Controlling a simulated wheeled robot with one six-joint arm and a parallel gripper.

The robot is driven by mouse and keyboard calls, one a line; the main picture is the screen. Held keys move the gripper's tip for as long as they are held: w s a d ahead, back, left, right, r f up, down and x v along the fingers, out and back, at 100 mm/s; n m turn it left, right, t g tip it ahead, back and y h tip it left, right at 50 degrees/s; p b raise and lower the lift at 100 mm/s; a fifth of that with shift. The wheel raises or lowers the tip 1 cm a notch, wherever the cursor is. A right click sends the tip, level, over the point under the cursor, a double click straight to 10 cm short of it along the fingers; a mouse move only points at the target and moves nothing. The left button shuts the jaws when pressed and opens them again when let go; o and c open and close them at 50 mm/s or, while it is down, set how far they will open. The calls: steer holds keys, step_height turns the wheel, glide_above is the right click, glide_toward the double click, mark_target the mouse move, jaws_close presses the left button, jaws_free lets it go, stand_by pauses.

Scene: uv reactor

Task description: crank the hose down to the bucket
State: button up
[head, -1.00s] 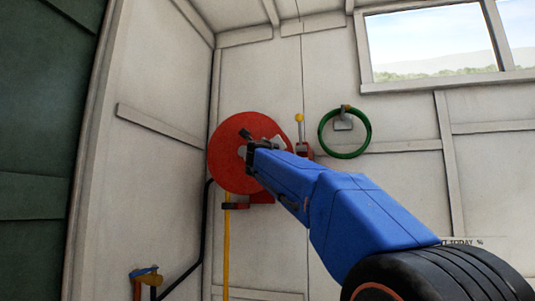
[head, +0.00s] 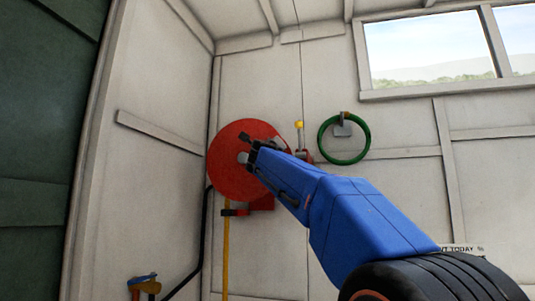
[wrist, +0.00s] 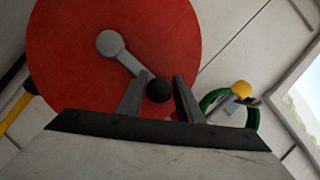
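A red hose reel (head: 226,160) is mounted on the back wall, with a grey crank arm (wrist: 125,58) running from its hub to a black knob (wrist: 159,90). My gripper (head: 252,147) is at the reel's face. In the wrist view its two fingers lie on both sides of the knob and look closed on it. The knob is to the lower right of the hub there. A yellow hose (head: 226,255) hangs straight down below the reel to the picture's bottom edge. Its lower end and the bucket are out of view.
A yellow-knobbed lever (head: 299,127) is on the wall right of the reel. A green hose ring (head: 365,140) hangs further right, below a window (head: 430,45). A black pipe (head: 207,225) runs down left of the reel. A blue-handled tap (head: 143,281) is at lower left.

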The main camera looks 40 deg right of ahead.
steer(key=shift+o, duration=0.8)
steer(key=v, duration=1.7)
steer(key=shift+s+a+f, duration=0.1)
steer(key=shift+a+f, duration=0.05)
steer(key=shift+f, duration=0.05)
